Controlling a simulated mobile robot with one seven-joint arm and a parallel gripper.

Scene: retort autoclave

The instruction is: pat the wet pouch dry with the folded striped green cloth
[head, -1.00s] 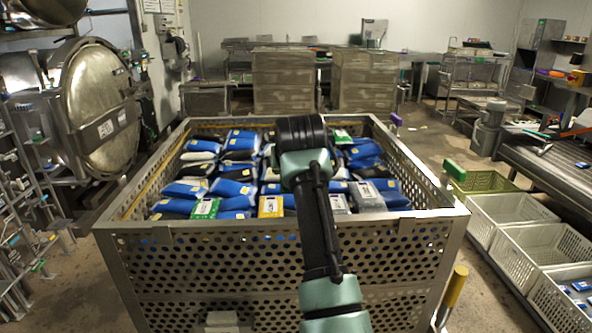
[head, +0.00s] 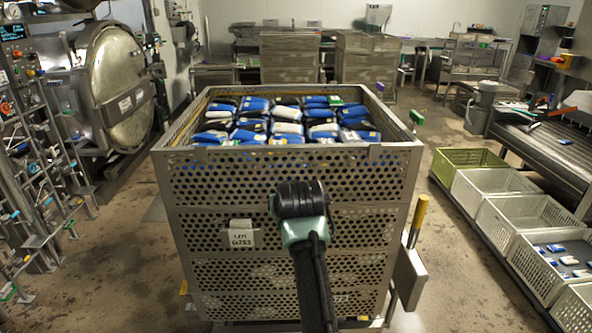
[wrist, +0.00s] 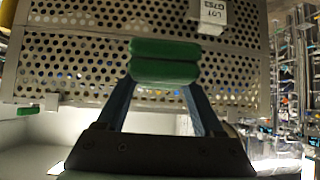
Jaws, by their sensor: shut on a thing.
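Blue and white pouches (head: 288,113) lie in rows in the large perforated metal basket (head: 290,180). I cannot tell which pouch is wet.
A label tag (head: 241,235) hangs on the basket's front; it also shows in the wrist view (wrist: 212,14). A yellow-topped post (head: 419,215) stands at its right. Crates (head: 497,187) line the right side. The round autoclave door (head: 118,85) stands open at the left. Some floor is clear around the basket.

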